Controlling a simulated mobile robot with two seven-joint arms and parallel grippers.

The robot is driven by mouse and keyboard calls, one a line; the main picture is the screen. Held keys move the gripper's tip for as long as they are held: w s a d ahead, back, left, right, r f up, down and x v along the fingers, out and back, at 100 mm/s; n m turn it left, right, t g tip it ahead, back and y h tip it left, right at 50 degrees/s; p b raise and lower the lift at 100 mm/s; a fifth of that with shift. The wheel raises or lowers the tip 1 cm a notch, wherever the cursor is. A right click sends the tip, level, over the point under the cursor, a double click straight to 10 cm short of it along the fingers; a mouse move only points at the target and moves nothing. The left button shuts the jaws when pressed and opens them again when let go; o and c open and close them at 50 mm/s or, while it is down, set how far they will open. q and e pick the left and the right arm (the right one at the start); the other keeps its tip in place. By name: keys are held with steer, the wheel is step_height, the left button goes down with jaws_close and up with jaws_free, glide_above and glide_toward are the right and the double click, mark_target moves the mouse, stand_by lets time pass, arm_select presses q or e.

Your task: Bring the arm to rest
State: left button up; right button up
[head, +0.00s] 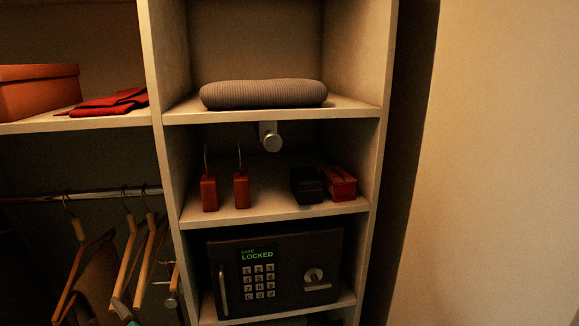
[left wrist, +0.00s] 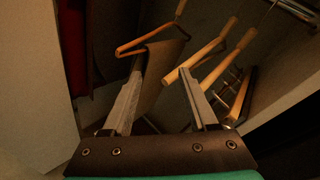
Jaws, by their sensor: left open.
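My left gripper (left wrist: 161,70) shows in the left wrist view with its two grey fingers spread apart. Nothing is held between them. Wooden hangers (left wrist: 205,52) lie beyond the fingertips, and a brown garment (left wrist: 160,66) on a hanger appears behind the left finger. I cannot tell whether a finger touches any of them. In the head view, only a small grey and teal part that looks like my left gripper (head: 124,312) shows at the bottom edge, below the hangers (head: 140,260). My right gripper is in neither view.
A shelf column holds a grey ribbed cushion (head: 264,94), red tagged items (head: 241,190), a black item (head: 306,185), a red item (head: 340,183) and a safe (head: 275,270) reading LOCKED. An orange box (head: 38,92) and red cloth (head: 108,102) sit left, above the rail (head: 90,194).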

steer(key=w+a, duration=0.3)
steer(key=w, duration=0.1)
arm_select(q)
steer(key=s+d+f+n+g+h, duration=0.4)
steer(key=s+d+f+n+h, duration=0.2)
steer(key=s+d+n, duration=0.5)
steer(key=s+d+f+n+g+h, duration=0.3)
steer(key=s+d+f+n+h, duration=0.4)
steer(key=s, duration=0.6)
step_height(320, 180, down, 29)
steer(key=s+n+g+y+b, duration=0.1)
steer(key=b, duration=1)
steer(key=s+a+f+b, duration=0.1)
steer(key=s+f+b, duration=0.4)
steer(key=f, duration=0.8)
steer(key=s+a+f+g+b, duration=0.1)
steer(key=s+f+b, duration=0.4)
steer(key=s+f, duration=0.6)
step_height(320, 180, down, 3)
steer(key=shift+r+g+b, duration=0.1)
steer(key=shift+g+b, duration=0.2)
steer(key=shift+b, duration=0.05)
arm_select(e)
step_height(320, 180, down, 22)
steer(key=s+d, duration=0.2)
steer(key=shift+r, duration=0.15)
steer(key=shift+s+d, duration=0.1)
